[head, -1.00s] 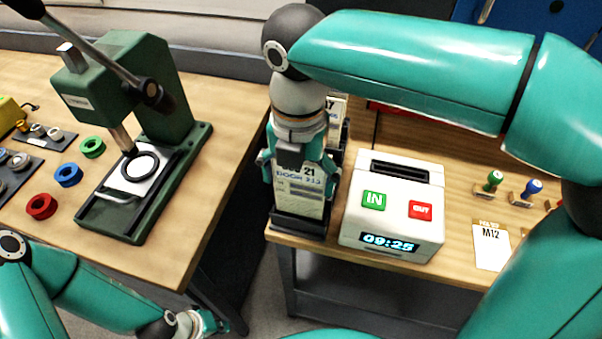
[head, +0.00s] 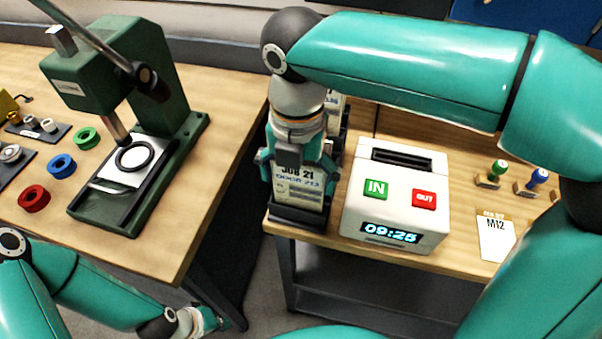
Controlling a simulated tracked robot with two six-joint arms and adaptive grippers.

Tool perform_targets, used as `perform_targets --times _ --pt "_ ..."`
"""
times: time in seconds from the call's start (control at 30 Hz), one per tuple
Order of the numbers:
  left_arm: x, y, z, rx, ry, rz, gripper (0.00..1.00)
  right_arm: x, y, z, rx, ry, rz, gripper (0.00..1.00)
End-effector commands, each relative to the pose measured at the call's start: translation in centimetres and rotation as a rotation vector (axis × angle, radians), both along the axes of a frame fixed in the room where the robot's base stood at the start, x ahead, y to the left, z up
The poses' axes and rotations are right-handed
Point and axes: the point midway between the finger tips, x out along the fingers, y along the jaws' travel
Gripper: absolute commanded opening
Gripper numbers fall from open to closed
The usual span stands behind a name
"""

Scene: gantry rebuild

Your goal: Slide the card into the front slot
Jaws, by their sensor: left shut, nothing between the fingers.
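The card (head: 298,190), pale with "JOB 21" printed on it, stands upright at the front of a dark rack (head: 298,222) on the right bench. Its lower part is behind the rack's front edge; how deep it sits is not clear. My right gripper (head: 296,165) points down at the card's top, with teal fingers at both sides, and appears shut on it. The gripper hides the card's top edge. Another card (head: 335,103) shows partly behind the gripper. My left gripper (head: 208,320) is shut and empty, low in the picture, in front of the left bench.
A white time clock (head: 395,207) reading 09:25 stands close to the right of the rack. A green press (head: 140,130) and coloured rings (head: 61,166) are on the left bench. A gap separates the benches.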

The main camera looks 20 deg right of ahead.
Motion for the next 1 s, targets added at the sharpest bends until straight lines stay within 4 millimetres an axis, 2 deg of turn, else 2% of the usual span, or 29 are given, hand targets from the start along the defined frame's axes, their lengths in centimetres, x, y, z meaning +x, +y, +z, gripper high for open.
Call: perform_targets --times 0.33,0.47,0.57,1.0 --pt "0.0 0.0 0.0 0.0 0.0 0.0 0.0 0.0 0.0 0.1 0.0 0.0 0.001 1.0" --pt "0.0 0.0 0.1 0.0 0.0 0.0 0.0 0.1 0.1 0.7 0.0 -0.001 0.001 1.0" --pt "0.0 0.0 0.1 0.0 0.0 0.0 0.0 0.1 0.1 1.9 0.001 -0.003 0.0 1.0" --pt "0.0 0.0 0.0 0.0 0.0 0.0 0.0 0.1 0.1 10.0 0.001 -0.002 0.001 1.0"
